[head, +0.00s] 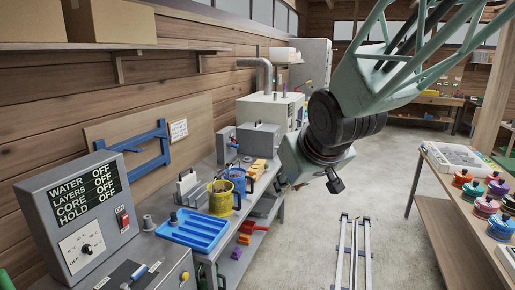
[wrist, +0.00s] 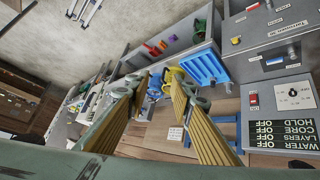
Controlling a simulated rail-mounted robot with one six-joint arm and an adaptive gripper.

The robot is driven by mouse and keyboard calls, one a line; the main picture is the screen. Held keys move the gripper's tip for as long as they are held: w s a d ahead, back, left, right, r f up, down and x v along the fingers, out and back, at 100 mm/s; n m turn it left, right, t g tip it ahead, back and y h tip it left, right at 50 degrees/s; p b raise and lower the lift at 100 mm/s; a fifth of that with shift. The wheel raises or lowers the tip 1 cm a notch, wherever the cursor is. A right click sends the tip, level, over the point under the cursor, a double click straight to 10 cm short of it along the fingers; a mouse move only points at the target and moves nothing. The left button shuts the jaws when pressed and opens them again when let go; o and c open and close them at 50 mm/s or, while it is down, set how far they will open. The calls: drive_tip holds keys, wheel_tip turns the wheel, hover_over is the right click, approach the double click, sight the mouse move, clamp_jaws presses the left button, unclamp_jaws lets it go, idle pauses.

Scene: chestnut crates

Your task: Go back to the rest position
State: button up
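My arm comes in from the upper right in the head view, and its dark wrist joint hangs over the gap between bench and right-hand table. In the wrist view my gripper (wrist: 156,82) is open, its two ribbed yellow fingers apart with nothing visibly held. In the head view the fingers are mostly hidden by the wrist. Beyond the fingertips in the wrist view are a blue mug (wrist: 154,90) and a yellow mug (wrist: 172,75). In the head view the yellow mug (head: 221,203) and blue mug (head: 238,178) stand on the bench, left of the wrist.
A blue tray (head: 193,232) and a grey control box (head: 72,215) with "OFF" labels sit on the bench. A blue frame (head: 147,150) is by the wall. Colourful lidded pots (head: 486,207) line the right-hand table. Floor rails (head: 354,250) run between; the floor around them is clear.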

drive_tip(key=s+d+m+g, duration=0.1)
drive_tip(key=s+d, duration=0.3)
drive_tip(key=s, duration=0.8)
drive_tip(key=s+d+m+g+h, duration=0.1)
drive_tip(key=s+d, duration=0.3)
drive_tip(key=s, duration=0.8)
drive_tip(key=s+d+r+m+g, duration=0.1)
drive_tip(key=s+d, duration=0.3)
drive_tip(key=s, duration=0.9)
drive_tip(key=shift+d+m+g+h, duration=0.25)
drive_tip(key=shift+m+g+h, duration=0.05)
drive_tip(key=shift+m+g, duration=0.45)
drive_tip(key=shift+w, duration=0.1)
